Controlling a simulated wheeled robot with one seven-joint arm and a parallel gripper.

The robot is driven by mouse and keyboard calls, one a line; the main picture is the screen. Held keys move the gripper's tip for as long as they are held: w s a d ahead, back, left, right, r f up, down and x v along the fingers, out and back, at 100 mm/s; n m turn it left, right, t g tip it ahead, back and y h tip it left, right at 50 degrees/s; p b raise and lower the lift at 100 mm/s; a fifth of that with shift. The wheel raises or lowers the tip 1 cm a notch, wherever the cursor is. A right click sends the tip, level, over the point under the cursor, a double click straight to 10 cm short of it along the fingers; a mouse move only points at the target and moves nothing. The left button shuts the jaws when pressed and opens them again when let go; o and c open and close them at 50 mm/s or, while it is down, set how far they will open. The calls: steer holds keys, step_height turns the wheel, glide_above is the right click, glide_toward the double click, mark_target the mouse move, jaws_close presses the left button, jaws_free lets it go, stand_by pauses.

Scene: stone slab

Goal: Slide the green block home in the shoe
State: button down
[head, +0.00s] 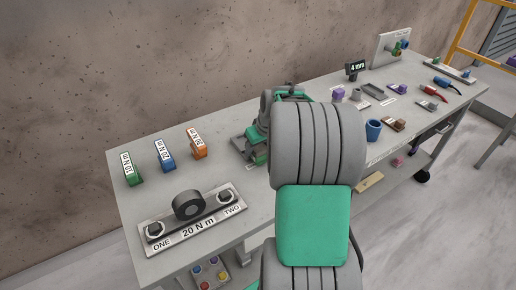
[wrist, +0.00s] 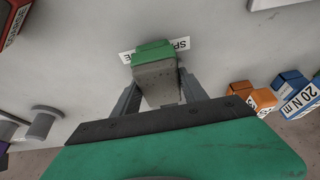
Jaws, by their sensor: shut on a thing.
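In the wrist view my gripper (wrist: 160,92) is shut with its two fingers on either side of a grey, speckled piece. The green block (wrist: 153,50) shows at the far end of that grey piece, over a white label reading "SP...E" (wrist: 183,44), partly covered. I cannot tell whether the grey piece is part of the block or a separate thing. In the head view my arm hides most of the gripper, and a bit of green shows beside it. I cannot pick out the shoe for certain in either view.
Green (head: 130,169), blue (head: 164,155) and orange (head: 197,143) torque-labelled blocks stand on the left of the bench. A "20 N m" plate (head: 193,221) with a dark ring lies in front. A blue cup (head: 373,130) and several small parts stand to the right.

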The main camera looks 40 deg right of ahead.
steer(key=shift+w+d, duration=0.1)
steer(key=shift+w, duration=1.9)
stand_by(0.7)
steer(key=shift+w, duration=0.3)
steer(key=shift+w+d, duration=0.15)
steer(key=shift+w, duration=1.4)
steer(key=c, duration=0.5)
jaws_free()
steer(key=shift+s, duration=0.1)
steer(key=v, duration=0.7)
steer(key=shift+s+r+b, duration=0.1)
steer(key=shift+r+b, duration=0.2)
steer(key=shift+r, duration=0.1)
